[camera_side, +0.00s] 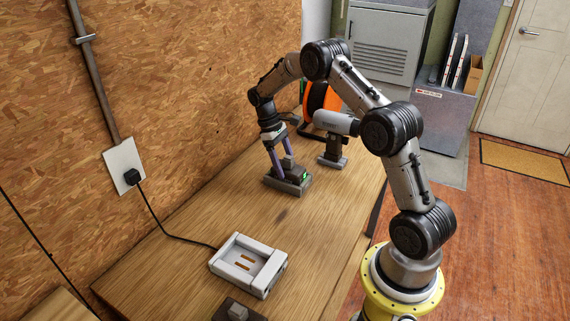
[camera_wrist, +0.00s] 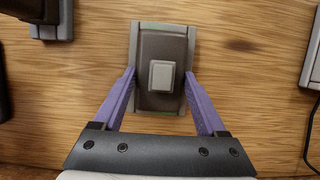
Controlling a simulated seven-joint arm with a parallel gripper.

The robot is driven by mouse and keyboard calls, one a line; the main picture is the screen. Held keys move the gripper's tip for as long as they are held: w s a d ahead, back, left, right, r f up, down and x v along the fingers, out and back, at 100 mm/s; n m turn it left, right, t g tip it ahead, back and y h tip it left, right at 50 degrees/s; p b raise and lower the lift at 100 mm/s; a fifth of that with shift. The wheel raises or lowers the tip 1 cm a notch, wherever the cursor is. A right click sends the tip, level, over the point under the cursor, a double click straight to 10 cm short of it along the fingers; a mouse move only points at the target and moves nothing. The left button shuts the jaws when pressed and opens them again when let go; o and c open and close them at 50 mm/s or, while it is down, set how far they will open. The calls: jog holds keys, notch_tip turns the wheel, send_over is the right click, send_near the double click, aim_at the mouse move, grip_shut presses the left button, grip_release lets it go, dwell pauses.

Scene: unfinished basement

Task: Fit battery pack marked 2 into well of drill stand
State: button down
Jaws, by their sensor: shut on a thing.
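A dark grey battery pack (camera_side: 291,186) with a grey block on top and a small green patch on one side is at the middle of the workbench. My gripper (camera_side: 283,171) has its purple fingers closed on the pack's two long sides. In the wrist view the pack (camera_wrist: 148,100) sits between the fingertips (camera_wrist: 161,72). I cannot tell whether it rests on the bench or is just above it. No number is readable. A pale grey unit (camera_side: 224,265) with a recessed well and copper-coloured contacts lies nearer the camera, its well empty. A second pack (camera_side: 238,313) is partly cut off at the bottom edge.
A cordless drill (camera_side: 334,123) stands upright behind the gripped pack. An orange cable reel (camera_side: 318,100) is farther back. A black cord (camera_side: 177,238) runs from the wall socket (camera_side: 123,168) to the pale unit. Bench between pack and unit is mostly clear.

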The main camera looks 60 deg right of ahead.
grip_release()
jog(key=shift+f, duration=0.15)
